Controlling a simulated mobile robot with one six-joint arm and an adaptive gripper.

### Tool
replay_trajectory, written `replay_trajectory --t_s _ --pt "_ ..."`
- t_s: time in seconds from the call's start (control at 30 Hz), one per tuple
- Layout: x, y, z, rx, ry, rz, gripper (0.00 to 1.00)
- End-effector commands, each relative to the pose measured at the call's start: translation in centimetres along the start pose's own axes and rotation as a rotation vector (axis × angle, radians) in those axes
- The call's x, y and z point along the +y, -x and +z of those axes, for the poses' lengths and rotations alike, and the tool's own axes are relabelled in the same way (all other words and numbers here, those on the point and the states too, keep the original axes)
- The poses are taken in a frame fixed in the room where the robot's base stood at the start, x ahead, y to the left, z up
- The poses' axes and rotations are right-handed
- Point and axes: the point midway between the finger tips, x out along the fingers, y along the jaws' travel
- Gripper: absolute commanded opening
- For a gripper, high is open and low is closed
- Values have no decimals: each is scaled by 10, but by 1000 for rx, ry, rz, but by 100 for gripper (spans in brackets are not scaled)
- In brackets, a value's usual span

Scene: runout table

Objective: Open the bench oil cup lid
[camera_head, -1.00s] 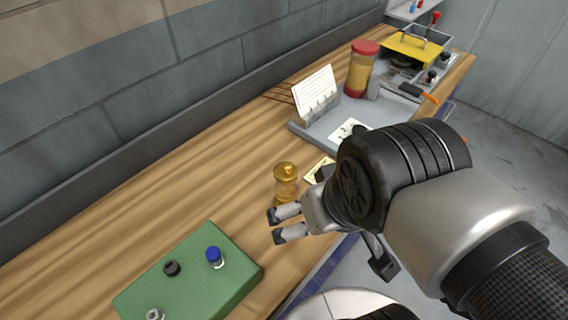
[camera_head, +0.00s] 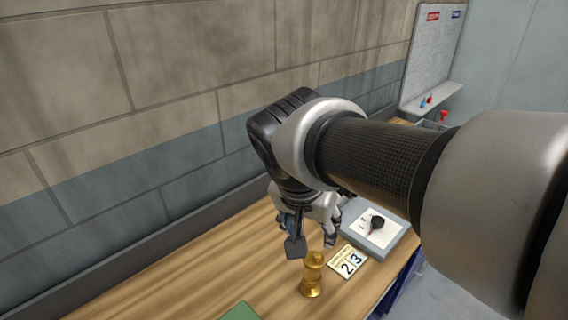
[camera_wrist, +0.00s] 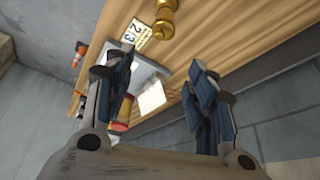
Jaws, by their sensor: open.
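The brass oil cup (camera_head: 312,278) stands upright on the wooden bench, near the lower middle of the head view. Its domed top looks closed. My gripper (camera_head: 312,245) hangs above and behind the cup, fingers pointing down, apart from it. In the wrist view the cup (camera_wrist: 165,14) is at the top edge, partly cut off, beyond the fingers. There my gripper (camera_wrist: 155,85) shows two widely spread fingers with nothing between them touching.
A card reading 2 3 (camera_head: 348,262) lies right of the cup. A green block's edge (camera_head: 238,312) shows at the bottom. The wall (camera_head: 150,130) runs close behind the bench.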

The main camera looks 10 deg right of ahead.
Motion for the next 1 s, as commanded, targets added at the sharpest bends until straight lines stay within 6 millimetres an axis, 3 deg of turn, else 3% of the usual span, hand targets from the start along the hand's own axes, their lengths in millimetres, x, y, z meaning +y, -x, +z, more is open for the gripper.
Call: replay_trajectory --t_s 0.13,0.7,1.0 --pt "1 -22 2 -3 -3 4 38" --pt "2 -142 3 -4 -3 3 38" --pt "1 -171 2 -2 -2 1 38"
